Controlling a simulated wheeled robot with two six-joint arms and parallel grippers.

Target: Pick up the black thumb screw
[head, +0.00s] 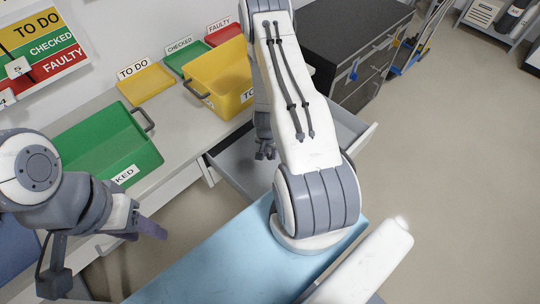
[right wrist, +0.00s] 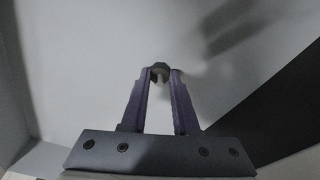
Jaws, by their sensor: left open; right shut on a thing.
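The black thumb screw (right wrist: 160,67) is a small dark knob between the fingertips of my right gripper (right wrist: 160,76) in the right wrist view. The gripper is shut on it, over a pale grey surface. In the head view my right gripper (head: 265,152) is low in the open drawer (head: 236,172), partly hidden by my arm. I cannot make out the screw there. My left gripper (head: 148,228) is open at the lower left, near the counter's front edge and away from the drawer.
A green bin (head: 105,150) and a yellow bin (head: 222,78) stand on the counter (head: 180,125). Yellow (head: 146,84), green and red labelled trays lie behind. A dark-topped cabinet (head: 345,35) stands beyond the drawer.

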